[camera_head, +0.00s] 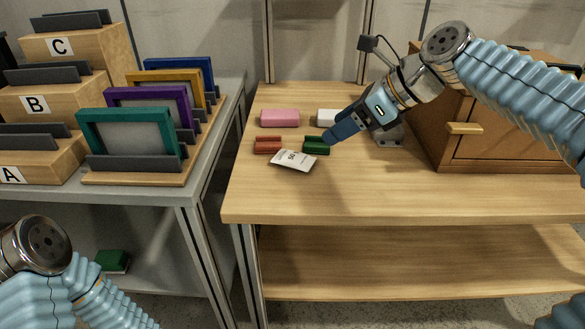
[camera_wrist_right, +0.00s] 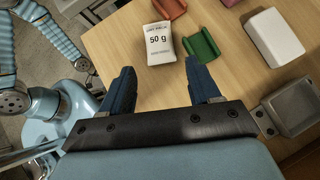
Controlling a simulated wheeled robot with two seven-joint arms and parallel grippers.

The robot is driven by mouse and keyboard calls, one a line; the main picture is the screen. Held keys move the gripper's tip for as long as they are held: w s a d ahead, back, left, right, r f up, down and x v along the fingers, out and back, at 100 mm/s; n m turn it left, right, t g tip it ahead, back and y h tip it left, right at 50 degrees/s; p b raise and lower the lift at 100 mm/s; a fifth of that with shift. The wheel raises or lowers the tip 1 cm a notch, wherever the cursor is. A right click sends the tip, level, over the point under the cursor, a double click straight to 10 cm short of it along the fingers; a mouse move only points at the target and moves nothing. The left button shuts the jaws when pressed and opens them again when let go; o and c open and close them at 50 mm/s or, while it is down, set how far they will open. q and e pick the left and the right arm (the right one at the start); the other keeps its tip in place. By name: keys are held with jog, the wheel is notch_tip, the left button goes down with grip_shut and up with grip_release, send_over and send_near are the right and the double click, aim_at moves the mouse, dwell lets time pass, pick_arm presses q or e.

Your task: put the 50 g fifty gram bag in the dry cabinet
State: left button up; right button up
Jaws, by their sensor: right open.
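The white 50 g bag (camera_head: 293,160) lies on the wooden table, just in front of a red holder and a green holder. In the right wrist view the bag (camera_wrist_right: 159,43) shows its "50 g" label, ahead of the fingers. My right gripper (camera_head: 336,134) is above the table near the green holder; in the wrist view its two blue fingers (camera_wrist_right: 162,80) are apart with nothing between them. The dry cabinet is probably the wooden cabinet (camera_head: 480,130) at the right, with its front closed and partly hidden by my right arm. My left arm shows at the lower left, its gripper out of frame.
The red holder (camera_head: 267,145), green holder (camera_head: 316,146), pink block (camera_head: 280,118) and white block (camera_head: 328,117) stand close to the bag. A grey metal piece (camera_wrist_right: 292,106) is at the right. Left shelf holds frames (camera_head: 130,130) and lettered wooden steps (camera_head: 38,105). The table's front is clear.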

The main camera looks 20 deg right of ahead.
send_near(295, 155)
jog(key=x, duration=0.3)
jog(key=shift+w+a+f+b, duration=0.15)
jog(key=shift+w+f+b, duration=0.1)
jog(key=shift+w+b, duration=0.05)
jog(key=x, duration=0.5)
jog(key=shift+s+a, duration=0.1)
jog(key=shift+s, duration=0.05)
jog(key=c, duration=0.8)
notch_tip(295, 155, up, 18)
jog(key=p, duration=0.4)
